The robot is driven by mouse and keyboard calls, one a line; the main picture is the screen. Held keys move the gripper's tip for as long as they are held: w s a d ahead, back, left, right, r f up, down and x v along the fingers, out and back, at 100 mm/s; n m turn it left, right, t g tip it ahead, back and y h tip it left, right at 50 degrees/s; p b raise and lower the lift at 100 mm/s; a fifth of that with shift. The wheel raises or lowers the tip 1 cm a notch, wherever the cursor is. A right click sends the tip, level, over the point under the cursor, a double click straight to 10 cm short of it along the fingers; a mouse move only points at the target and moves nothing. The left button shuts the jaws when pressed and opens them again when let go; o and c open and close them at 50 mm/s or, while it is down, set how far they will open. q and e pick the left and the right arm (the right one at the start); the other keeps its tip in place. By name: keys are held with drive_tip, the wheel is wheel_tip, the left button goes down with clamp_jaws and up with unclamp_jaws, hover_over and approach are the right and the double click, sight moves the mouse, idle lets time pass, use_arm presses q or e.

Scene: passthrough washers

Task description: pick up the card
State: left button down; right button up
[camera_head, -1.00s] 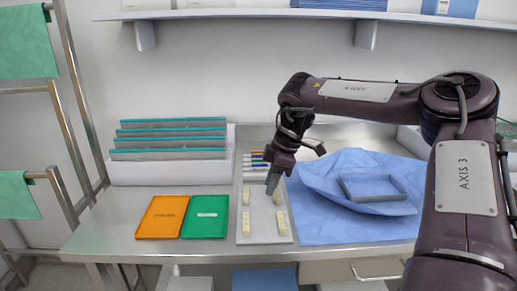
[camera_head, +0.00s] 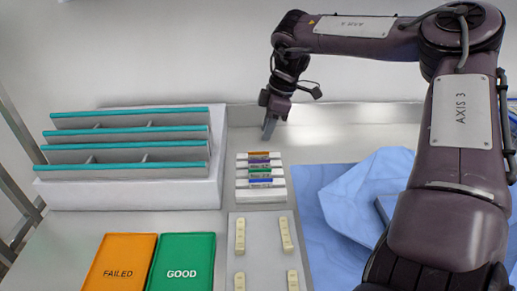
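A small white rack (camera_head: 262,190) on the bench holds several flat cards with coloured edges: orange, purple, green and blue. The orange one (camera_head: 258,155) is at the back and the blue one (camera_head: 260,182) is near the front. Which one is the task's card cannot be told. My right gripper (camera_head: 268,132) points down, shown just above the rack's back edge in the picture and apart from the cards. Its fingers overlap from this side, so its opening is hidden. My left gripper is out of view.
A divided holder with teal edges (camera_head: 130,145) stands left. An orange FAILED tray (camera_head: 119,262) and green GOOD tray (camera_head: 182,262) lie in front. A grey tray (camera_head: 264,258) holds several cream pieces. Crumpled blue cloth (camera_head: 345,205) lies right. Bench behind the rack is clear.

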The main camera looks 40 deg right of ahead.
sight(252, 155)
drive_tip(key=shift+s+a+f, duration=0.1)
drive_tip(key=shift+a+f, duration=0.3)
drive_tip(key=shift+f, duration=0.4)
drive_tip(key=p+x, duration=0.1)
drive_tip(key=x, duration=0.4)
drive_tip(key=shift+a+f, duration=0.1)
drive_tip(key=shift+f, duration=0.15)
clamp_jaws()
